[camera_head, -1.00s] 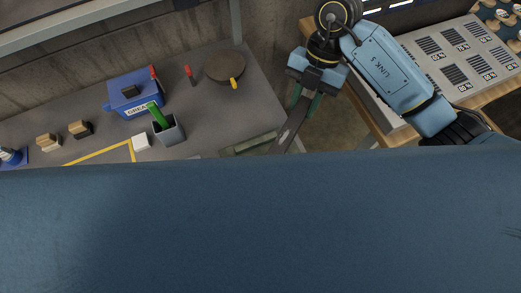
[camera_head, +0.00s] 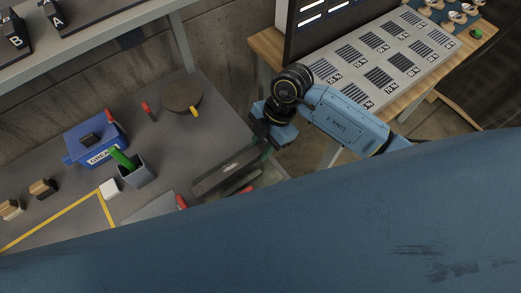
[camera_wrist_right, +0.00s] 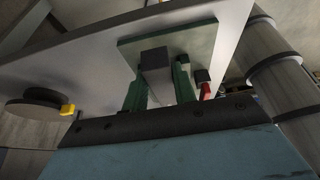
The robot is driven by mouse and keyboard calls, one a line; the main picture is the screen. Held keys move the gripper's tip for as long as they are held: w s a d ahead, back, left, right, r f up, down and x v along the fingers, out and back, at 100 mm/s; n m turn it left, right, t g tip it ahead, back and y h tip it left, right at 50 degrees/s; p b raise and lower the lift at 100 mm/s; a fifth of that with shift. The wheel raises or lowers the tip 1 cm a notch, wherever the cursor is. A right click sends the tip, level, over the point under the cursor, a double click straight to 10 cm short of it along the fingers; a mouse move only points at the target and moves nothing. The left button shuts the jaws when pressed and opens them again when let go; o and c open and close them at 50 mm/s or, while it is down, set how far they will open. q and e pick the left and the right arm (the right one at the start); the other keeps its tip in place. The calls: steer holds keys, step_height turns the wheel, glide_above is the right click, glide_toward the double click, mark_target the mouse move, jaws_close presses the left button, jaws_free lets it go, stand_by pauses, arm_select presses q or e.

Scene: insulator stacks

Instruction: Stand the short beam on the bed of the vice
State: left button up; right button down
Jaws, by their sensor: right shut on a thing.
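My right gripper (camera_head: 265,152) is above the right end of the grey bench. In the right wrist view its green fingers (camera_wrist_right: 160,90) are shut on a grey beam (camera_wrist_right: 155,68), which points away from the camera. In the head view the dark beam (camera_head: 222,172) reaches left and down from the fingers. A flat green plate (camera_wrist_right: 205,42), which looks like part of the vice, lies behind the beam in the wrist view. I cannot tell whether beam and plate touch. The vice is largely hidden in the head view. My left gripper is not in view.
The grey bench (camera_head: 215,110) holds a round dark pan (camera_head: 183,95), a blue grease box (camera_head: 92,142), a grey cup with a green object (camera_head: 137,172) and a white block (camera_head: 110,188). A wooden table with a grey panel (camera_head: 385,60) stands right. Blue fills the head view's bottom.

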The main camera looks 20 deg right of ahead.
step_height(320, 180, down, 3)
steer(key=shift+r, duration=0.1)
steer(key=c, duration=1.1)
jaws_free()
steer(key=shift+r, duration=0.1)
steer(key=p+v, duration=0.1)
steer(key=v, duration=1.1)
